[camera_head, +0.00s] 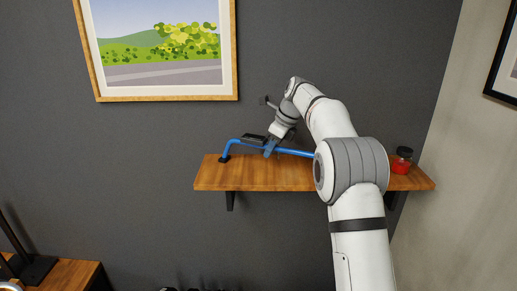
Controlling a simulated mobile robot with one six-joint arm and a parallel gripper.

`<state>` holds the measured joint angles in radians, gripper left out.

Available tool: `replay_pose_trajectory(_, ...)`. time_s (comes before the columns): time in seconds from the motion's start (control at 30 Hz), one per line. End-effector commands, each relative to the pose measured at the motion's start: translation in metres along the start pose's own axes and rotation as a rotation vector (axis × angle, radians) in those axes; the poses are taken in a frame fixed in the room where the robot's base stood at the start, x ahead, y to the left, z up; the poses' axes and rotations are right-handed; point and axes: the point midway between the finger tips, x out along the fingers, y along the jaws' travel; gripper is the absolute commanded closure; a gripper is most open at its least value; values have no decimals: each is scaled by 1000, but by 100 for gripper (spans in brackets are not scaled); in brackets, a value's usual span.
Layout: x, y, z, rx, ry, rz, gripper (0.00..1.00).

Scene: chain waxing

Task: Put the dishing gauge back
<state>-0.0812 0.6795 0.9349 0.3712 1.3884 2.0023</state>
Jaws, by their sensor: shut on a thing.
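The dishing gauge (295,152) is a long blue bar, bent at its left end, with a black foot there and a dark part near its middle. It lies along the wooden wall shelf (210,181), at or just above the top; I cannot tell if it touches. My gripper (271,149) reaches down from above and is shut on the gauge near its middle. My arm hides the gauge's right end and part of the shelf.
A small red jar with a black lid (401,160) stands at the shelf's right end. A framed landscape picture (167,98) hangs above left. A small dark fitting (266,101) shows by the wall near my wrist. A wooden surface (70,275) is at lower left.

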Motion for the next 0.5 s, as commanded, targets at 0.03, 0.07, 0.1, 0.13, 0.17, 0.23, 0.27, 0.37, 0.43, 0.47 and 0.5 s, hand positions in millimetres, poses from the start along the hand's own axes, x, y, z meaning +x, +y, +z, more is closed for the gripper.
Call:
replay_pose_trajectory(0.03,-1,0,0,0,-1,-1,100)
replay_pose_trajectory(0.07,0,0,0,0,-1,-1,100)
replay_pose_trajectory(0.1,1,0,-1,1,0,0,83)
replay_pose_trajectory(0.13,1,0,-1,0,0,0,81)
replay_pose_trajectory(0.17,1,0,-1,1,0,0,79)
replay_pose_trajectory(0.23,1,0,-1,1,0,0,73)
replay_pose_trajectory(0.27,1,0,-1,1,0,0,70)
replay_pose_trajectory(0.37,1,0,-1,1,0,0,62)
replay_pose_trajectory(0.43,1,0,-1,1,0,0,62)
replay_pose_trajectory(0.47,1,0,-1,1,0,0,62)
replay_pose_trajectory(0.5,1,0,-1,1,0,0,62)
